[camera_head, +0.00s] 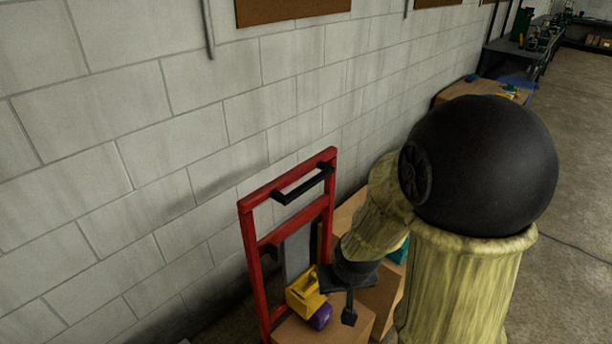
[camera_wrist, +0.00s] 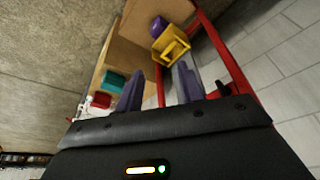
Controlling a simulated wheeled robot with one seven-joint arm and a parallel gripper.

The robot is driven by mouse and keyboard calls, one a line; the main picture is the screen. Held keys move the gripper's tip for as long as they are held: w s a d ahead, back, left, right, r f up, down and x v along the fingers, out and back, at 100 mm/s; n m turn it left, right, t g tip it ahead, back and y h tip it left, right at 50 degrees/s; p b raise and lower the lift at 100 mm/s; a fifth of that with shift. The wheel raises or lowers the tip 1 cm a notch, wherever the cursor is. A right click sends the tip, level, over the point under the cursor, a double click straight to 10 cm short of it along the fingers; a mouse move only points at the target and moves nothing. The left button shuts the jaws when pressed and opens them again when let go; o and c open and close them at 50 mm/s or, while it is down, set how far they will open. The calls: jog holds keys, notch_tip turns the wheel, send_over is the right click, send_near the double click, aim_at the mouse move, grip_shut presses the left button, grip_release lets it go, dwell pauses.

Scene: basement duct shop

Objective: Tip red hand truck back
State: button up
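The red hand truck (camera_head: 250,250) stands upright close beside the block wall, with a black handle (camera_head: 303,186) across its top. In the wrist view, its red frame (camera_wrist: 243,75) runs behind my fingers. My gripper (camera_head: 350,300) is to the right of the frame in the head view, lower than the handle and apart from it. In the wrist view my gripper (camera_wrist: 160,88) has its two fingers spread, with nothing held between them. The truck's lower part is hidden by boxes and the picture edge.
Cardboard boxes (camera_head: 330,331) stand at the truck, bearing a yellow open-framed item (camera_head: 304,293) and a purple item (camera_head: 321,317). Teal (camera_wrist: 114,82) and red (camera_wrist: 101,100) items show in the wrist view. The wall (camera_head: 130,150) is close at left; open floor (camera_head: 575,200) is at right.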

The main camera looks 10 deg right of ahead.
jog(key=w+a+f+m+t+y+p, duration=0.1)
jog(key=w+m+t+y+p, duration=0.4)
jog(key=w+p, duration=0.3)
jog(key=w+d+r+m+t+p, duration=0.3)
jog(key=r+m+t+p, duration=0.1)
jog(key=r+m+t, duration=0.5)
jog(key=shift+r+m+h, duration=0.4)
jog(key=shift+r, duration=0.2)
jog(key=shift+d+f, duration=0.1)
